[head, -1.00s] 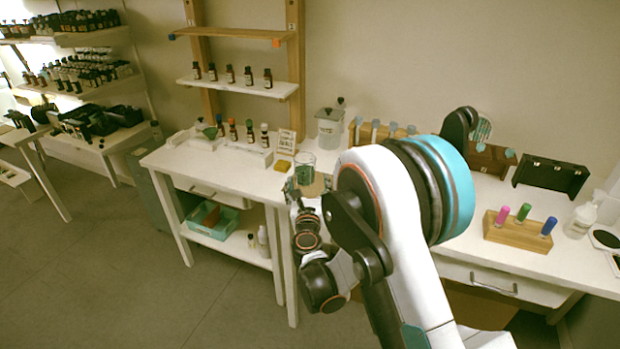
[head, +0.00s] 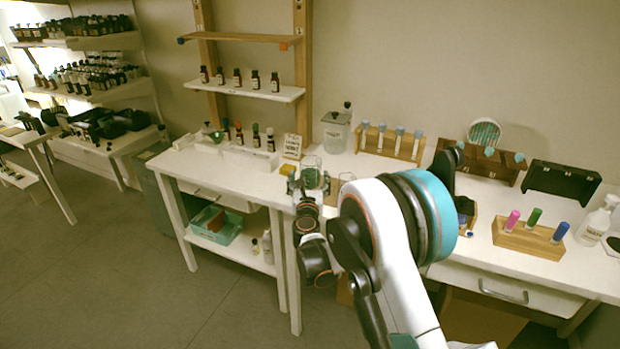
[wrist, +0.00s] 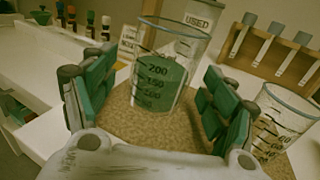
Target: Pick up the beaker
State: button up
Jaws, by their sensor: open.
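In the head view the beaker (head: 311,173) is at the front of the table. My gripper (wrist: 150,105) is open, with one green-padded finger on each side of the beaker. The fingers appear apart from the glass. In the head view my gripper (head: 308,187) is at the beaker, partly hidden by my arm. A second, empty-looking beaker (wrist: 283,120) stands right of my right finger.
A grey "USED" canister (head: 335,132) stands behind the beaker, with a wooden test-tube rack (head: 392,143) to its right. A yellow block (head: 288,169) and small sign (head: 292,146) are close on the left. Several small bottles (head: 255,135) stand farther left.

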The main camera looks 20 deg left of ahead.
aim_at(310, 173)
jog(key=shift+b+x, duration=0.5)
jog(key=shift+x, duration=1.4)
jog(key=shift+d, duration=0.15)
jog(key=c, duration=1.4)
jog(key=shift+o, duration=0.2)
jog(key=shift+r, duration=0.2)
